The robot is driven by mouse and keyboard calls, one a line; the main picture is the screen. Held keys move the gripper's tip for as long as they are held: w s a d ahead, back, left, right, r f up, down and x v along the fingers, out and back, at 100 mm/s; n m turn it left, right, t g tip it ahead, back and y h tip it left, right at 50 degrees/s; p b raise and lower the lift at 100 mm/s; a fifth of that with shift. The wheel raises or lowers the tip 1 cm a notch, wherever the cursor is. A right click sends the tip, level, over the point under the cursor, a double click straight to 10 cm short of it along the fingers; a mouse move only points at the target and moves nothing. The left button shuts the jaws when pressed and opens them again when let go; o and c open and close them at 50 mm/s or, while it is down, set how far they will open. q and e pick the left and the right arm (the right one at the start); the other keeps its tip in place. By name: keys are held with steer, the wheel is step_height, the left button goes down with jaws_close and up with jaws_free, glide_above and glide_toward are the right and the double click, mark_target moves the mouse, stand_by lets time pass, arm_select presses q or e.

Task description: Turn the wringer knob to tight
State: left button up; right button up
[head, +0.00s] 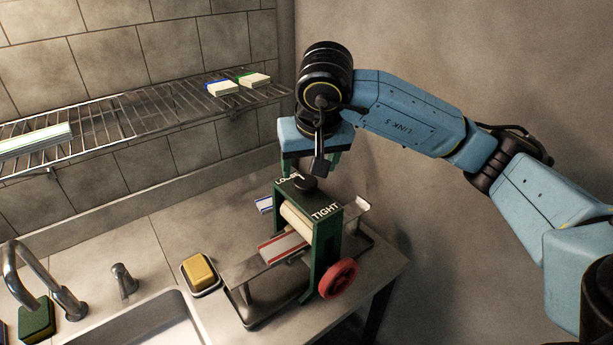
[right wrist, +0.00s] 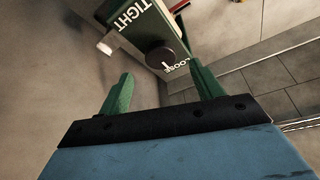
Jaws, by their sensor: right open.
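The wringer (head: 326,250) is a green frame with pale rollers on a metal stand on the counter. Its top carries the words LOOSE and TIGHT, with a round black knob (head: 304,184) between them. In the right wrist view the knob (right wrist: 160,55) has a white mark that points toward LOOSE. My right gripper (head: 311,166) is open above the wringer's top, with its green fingers pointing down. In the right wrist view its fingers (right wrist: 160,84) are spread and empty, with the knob beyond them. My left gripper is not in view.
A red handwheel (head: 339,279) sits on the wringer's side. A striped cloth (head: 284,247) lies at the rollers. Yellow soap (head: 199,271) in a dish, a sink (head: 150,325) and a faucet (head: 40,275) are to the left. A wire shelf (head: 150,110) hangs behind; a wall is to the right.

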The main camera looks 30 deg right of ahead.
mark_target(306, 181)
steer(key=x, duration=0.5)
steer(key=shift+f, duration=0.1)
steer(key=c, duration=1)
